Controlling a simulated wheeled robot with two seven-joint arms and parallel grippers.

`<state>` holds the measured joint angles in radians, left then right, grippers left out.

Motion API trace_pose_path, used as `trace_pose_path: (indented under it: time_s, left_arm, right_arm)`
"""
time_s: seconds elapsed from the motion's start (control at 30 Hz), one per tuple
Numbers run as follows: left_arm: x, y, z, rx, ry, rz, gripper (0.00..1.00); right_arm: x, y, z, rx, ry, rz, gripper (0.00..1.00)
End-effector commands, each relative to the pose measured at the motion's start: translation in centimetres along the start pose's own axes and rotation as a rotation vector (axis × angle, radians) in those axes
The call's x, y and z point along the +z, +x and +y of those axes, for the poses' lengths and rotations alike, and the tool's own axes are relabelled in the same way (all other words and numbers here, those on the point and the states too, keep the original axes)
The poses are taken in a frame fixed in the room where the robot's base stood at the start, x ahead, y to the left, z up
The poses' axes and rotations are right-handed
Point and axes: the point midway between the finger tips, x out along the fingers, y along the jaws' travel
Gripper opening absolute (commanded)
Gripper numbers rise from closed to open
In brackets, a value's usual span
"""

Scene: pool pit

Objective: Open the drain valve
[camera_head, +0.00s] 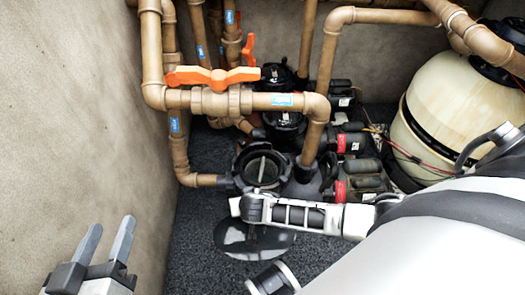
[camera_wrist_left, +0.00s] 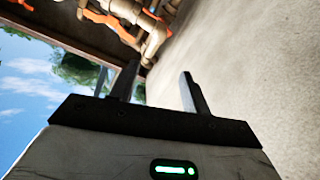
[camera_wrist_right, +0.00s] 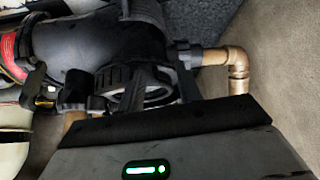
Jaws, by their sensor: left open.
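A valve with a long orange handle (camera_head: 213,77) sits on the horizontal brown pipe at upper left in the head view; the handle lies roughly along that pipe. A second, smaller orange handle (camera_head: 248,49) stands upright behind it. I cannot tell from labels which is the drain valve. My left gripper (camera_head: 108,238) is open and empty, low at left, well below and apart from the valve. Its spread fingers show in the left wrist view (camera_wrist_left: 157,85), with orange handles far off. My right gripper (camera_wrist_right: 158,85) appears open near a black pump; its fingers are dark against it.
A concrete wall (camera_head: 80,100) borders the left. Black pumps (camera_head: 352,143) and a cream filter tank (camera_head: 463,110) stand at right. A round, open-looking pump pot (camera_head: 262,166) is near my right arm. A dark disc or puddle (camera_head: 235,238) lies on the gravel.

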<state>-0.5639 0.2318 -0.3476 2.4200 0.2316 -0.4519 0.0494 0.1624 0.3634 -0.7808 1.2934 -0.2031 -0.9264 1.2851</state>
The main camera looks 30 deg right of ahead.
Motion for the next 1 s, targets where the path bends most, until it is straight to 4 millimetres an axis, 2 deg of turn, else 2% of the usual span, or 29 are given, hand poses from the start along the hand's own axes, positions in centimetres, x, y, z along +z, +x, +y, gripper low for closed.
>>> trace_pose_path:
  time_s: [0.03,0.1,0.27,0.37,0.67,0.83,1.0]
  left_arm:
    - [0.6,-0.1,0.0,-0.004,-0.014,-0.022,0.47]
    - [1.2,-0.3,0.0,-0.007,-0.025,-0.042,0.47]
    - [1.7,-0.2,0.0,-0.002,-0.046,-0.044,0.47]
    - [1.7,0.0,0.1,0.015,-0.077,-0.020,0.47]
    - [0.7,0.3,1.1,0.118,-0.231,0.111,0.47]
    - [-3.3,1.0,0.7,0.131,-0.003,0.331,0.47]
    - [-6.7,0.4,1.2,0.155,0.216,0.557,0.47]
  right_arm:
    - [1.6,0.1,1.2,0.050,0.100,-0.071,0.35]
    - [3.3,0.0,2.4,0.103,0.202,-0.142,0.35]
    - [4.7,0.7,3.2,0.146,0.274,-0.192,0.35]
    - [5.0,2.2,3.4,0.145,0.273,-0.190,0.35]
    - [6.4,8.7,4.0,0.143,0.270,-0.187,0.35]
    - [6.8,10.9,4.3,0.142,0.269,-0.187,0.35]
    - [7.3,13.2,4.6,0.141,0.268,-0.187,0.35]
